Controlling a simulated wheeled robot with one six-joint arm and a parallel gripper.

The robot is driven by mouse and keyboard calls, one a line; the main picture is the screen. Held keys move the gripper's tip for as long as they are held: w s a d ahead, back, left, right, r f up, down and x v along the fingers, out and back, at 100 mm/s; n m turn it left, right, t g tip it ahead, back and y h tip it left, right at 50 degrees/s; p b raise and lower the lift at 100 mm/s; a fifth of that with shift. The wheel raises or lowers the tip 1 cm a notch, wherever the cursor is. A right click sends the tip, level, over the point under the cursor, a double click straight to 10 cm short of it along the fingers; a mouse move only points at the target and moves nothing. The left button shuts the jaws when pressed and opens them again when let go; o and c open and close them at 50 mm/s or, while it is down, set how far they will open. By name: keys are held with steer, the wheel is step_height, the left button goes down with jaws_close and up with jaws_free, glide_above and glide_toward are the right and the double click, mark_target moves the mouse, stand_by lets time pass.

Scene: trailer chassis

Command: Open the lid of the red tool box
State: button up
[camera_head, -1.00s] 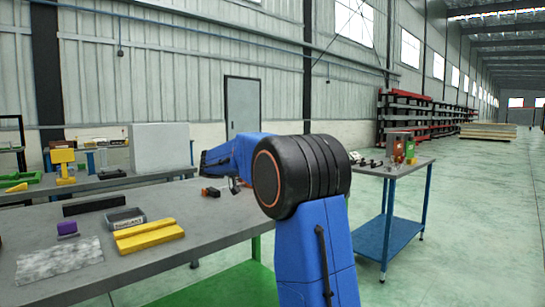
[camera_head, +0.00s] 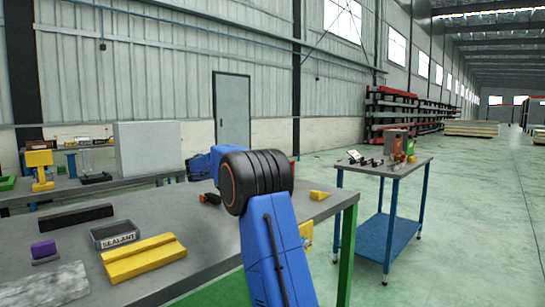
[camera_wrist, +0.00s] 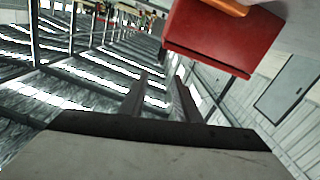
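The red tool box (camera_wrist: 222,38) fills the upper right of the wrist view, with a strip of orange on its upper edge. Its lid looks closed, though part of the box is cut off by the frame edge. My gripper (camera_wrist: 160,82) shows two dark fingers standing apart with nothing between them. The box is above and to the right of the fingertips in that view, apart from them. In the head view my blue arm hides the gripper, and I cannot make out the tool box clearly there.
A grey workbench (camera_head: 205,232) holds a sealant bin (camera_head: 115,235), a yellow block (camera_head: 144,258), a purple item (camera_head: 44,249) and a yellow wedge (camera_head: 319,195). A blue-legged cart (camera_head: 386,242) with small items stands at the right. Open green floor (camera_head: 480,230) lies beyond it.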

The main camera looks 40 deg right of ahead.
steer(key=d, duration=0.5)
steer(key=w+d, duration=0.1)
steer(key=d, duration=1.1)
steer(key=shift+w, duration=0.15)
jaws_close()
